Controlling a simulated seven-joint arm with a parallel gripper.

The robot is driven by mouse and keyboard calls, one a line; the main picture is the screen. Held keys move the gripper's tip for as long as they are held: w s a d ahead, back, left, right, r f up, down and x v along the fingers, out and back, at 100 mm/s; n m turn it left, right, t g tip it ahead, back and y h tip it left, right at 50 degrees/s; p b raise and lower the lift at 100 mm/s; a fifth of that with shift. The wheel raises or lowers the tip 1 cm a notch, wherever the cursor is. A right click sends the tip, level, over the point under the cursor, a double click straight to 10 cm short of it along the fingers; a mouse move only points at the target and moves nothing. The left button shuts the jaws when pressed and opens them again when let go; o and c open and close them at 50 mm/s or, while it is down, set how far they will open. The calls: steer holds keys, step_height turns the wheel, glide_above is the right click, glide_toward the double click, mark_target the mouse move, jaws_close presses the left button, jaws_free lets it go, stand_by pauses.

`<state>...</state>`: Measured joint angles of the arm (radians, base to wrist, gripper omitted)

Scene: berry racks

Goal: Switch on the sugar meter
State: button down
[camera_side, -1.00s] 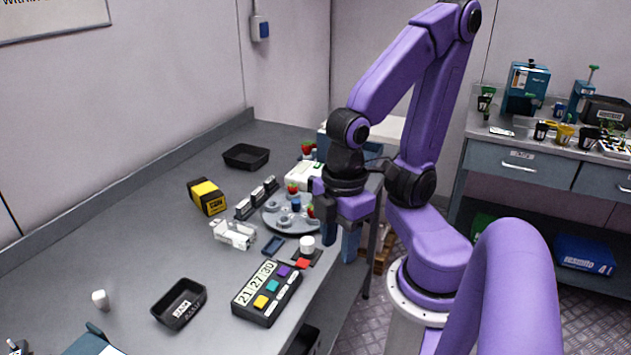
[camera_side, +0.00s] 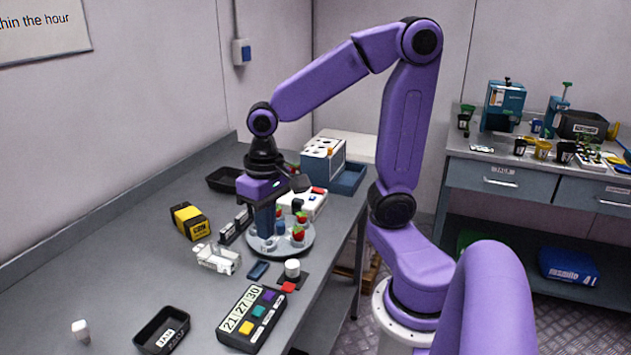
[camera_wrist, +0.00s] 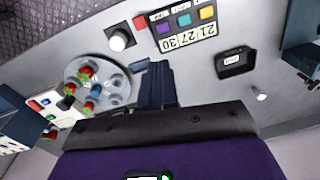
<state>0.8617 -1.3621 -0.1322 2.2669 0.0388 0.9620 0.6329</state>
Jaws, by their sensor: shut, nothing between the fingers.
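A white box with red and dark buttons (camera_side: 302,203) stands behind the round grey plate; it may be the sugar meter, but I cannot read a label. In the wrist view the white box (camera_wrist: 42,105) shows at the left with red and blue spots on top. My gripper (camera_side: 265,225) is shut and empty, pointing down at the left part of the plate; whether it touches cannot be told. In the wrist view my gripper (camera_wrist: 153,82) is beside the plate, apart from the white box.
The round grey plate (camera_side: 262,245) carries strawberries and small cups. A keypad with a number display (camera_side: 250,320), a white cylinder on a dark base (camera_side: 292,268), a yellow box (camera_side: 190,222), a white rack (camera_side: 216,259) and black trays (camera_side: 163,330) stand around. The left table is mostly clear.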

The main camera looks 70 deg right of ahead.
steer(key=w+d+r+m, duration=0.1)
steer(key=w+d+m, duration=0.7)
steer(key=d+m, duration=0.15)
steer(key=r+m+t, duration=0.1)
steer(key=m, duration=2.4)
glide_above(314, 188)
steer(key=s, duration=0.3)
steer(key=shift+w+h, duration=0.2)
steer(key=shift+h, duration=0.1)
steer(key=shift+f, duration=0.15)
steer(key=f, duration=0.4)
steer(key=w+f, duration=0.1)
steer(key=f, duration=0.4)
steer(key=w+f, duration=0.1)
steer(key=f, duration=0.3)
steer(key=shift+a+f, duration=0.1)
steer(key=shift+f, duration=0.2)
